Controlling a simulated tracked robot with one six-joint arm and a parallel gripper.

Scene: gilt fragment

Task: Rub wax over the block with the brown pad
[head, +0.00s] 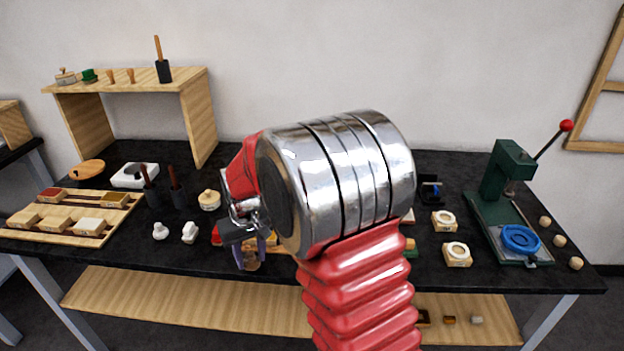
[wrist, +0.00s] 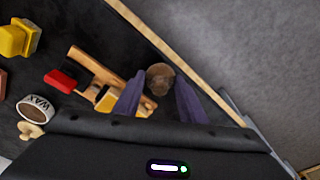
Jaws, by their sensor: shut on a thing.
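My gripper (wrist: 159,84) is shut on a round brown thing (wrist: 160,77), which I take for the brown pad. It sits between the two purple fingers. In the head view my gripper (head: 249,256) is low over the table's front part, with a small tan-brown piece (head: 251,265) under it. A round tin marked WAX (wrist: 37,108) lies left in the wrist view. A wooden holder (wrist: 85,66) stands left of the fingers with a yellowish block (wrist: 107,98) by it, partly hidden by a finger. I cannot tell whether the pad touches anything.
A red block (wrist: 60,80) and a yellow piece (wrist: 18,38) lie left in the wrist view. The dark table's front edge is close to my gripper. A wooden rack (head: 88,228) with blocks is left; a green press (head: 500,185) is right. My arm hides the table's middle.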

